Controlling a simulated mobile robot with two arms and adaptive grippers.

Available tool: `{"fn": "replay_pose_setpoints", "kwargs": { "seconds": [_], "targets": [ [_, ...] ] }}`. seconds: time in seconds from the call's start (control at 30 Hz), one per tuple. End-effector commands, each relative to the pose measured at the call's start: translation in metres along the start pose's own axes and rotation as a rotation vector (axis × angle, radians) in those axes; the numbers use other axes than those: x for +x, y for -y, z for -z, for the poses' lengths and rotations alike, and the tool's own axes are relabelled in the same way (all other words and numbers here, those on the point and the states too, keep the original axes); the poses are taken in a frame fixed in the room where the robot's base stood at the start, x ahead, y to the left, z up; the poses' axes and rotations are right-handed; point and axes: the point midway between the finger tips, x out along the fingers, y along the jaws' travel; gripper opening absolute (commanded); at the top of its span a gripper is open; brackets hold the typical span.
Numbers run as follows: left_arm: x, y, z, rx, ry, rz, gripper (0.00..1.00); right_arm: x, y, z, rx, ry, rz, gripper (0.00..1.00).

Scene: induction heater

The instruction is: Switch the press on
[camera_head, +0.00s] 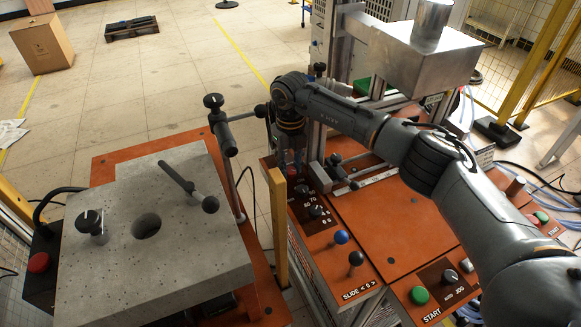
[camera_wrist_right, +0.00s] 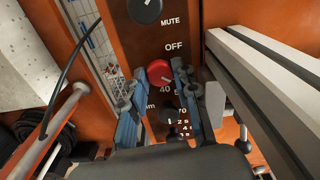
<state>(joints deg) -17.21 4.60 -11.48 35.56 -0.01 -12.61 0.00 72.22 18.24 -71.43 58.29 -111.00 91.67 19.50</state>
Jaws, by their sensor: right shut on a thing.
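The press is the orange machine (camera_head: 375,222) on the right, with a control strip along its left side. In the right wrist view a red knob (camera_wrist_right: 159,71) sits on this strip below the word OFF. My right gripper (camera_head: 290,158) reaches down onto the far end of the strip. Its blue fingers, also in the wrist view (camera_wrist_right: 158,88), are shut on the red knob, one on either side. In the head view the red knob is mostly hidden by the fingers. My left gripper is not in view.
Black knobs (camera_head: 315,211), a blue ball knob (camera_head: 341,237) and a green START button (camera_head: 419,295) lie nearer on the press. A yellow post (camera_head: 279,228) stands close beside the strip. A grey slab with levers (camera_head: 190,262) is on the left.

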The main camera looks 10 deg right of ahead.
Motion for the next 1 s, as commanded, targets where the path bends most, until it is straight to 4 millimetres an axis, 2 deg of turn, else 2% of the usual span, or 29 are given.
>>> {"fn": "replay_pose_setpoints", "kwargs": {
  "seconds": [0.3,0.83,0.87,0.93,0.97,1.0],
  "targets": [
    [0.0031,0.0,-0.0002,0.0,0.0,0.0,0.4,-0.0007,0.0002,-0.0005,0.115,0.002,0.0,0.0],
    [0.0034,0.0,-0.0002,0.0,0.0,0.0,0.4,-0.0011,0.0004,-0.0007,0.137,0.003,0.0,0.0],
    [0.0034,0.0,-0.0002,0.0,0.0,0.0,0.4,-0.0011,0.0004,-0.0007,0.137,0.003,0.0,0.33],
    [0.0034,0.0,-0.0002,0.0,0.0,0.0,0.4,-0.001,0.0004,-0.0007,0.136,0.003,0.0,0.47],
    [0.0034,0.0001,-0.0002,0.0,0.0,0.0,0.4,-0.0009,0.0003,-0.0006,0.136,0.002,0.0,0.52],
    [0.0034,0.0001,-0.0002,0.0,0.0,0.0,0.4,-0.0009,0.0003,-0.0006,0.136,0.002,0.0,0.52]
  ]
}}
